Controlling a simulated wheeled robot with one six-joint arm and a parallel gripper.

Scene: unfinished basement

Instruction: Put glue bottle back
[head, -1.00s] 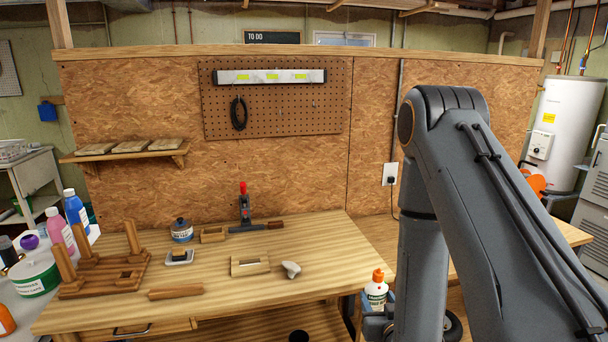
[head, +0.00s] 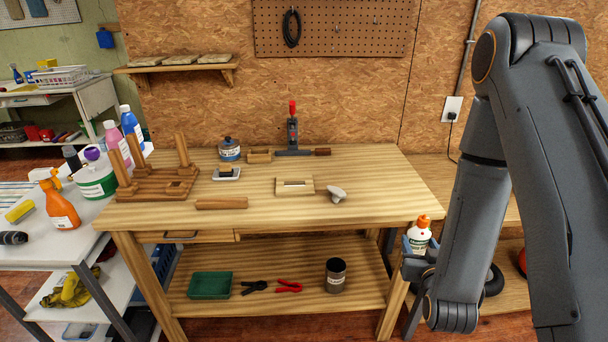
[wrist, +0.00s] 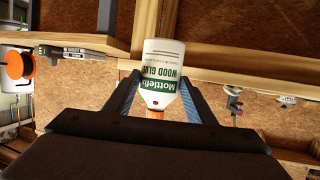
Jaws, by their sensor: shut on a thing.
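The glue bottle (head: 419,238) is white with an orange cap and a green label.
A white side table (head: 90,235) with bottles stands left.

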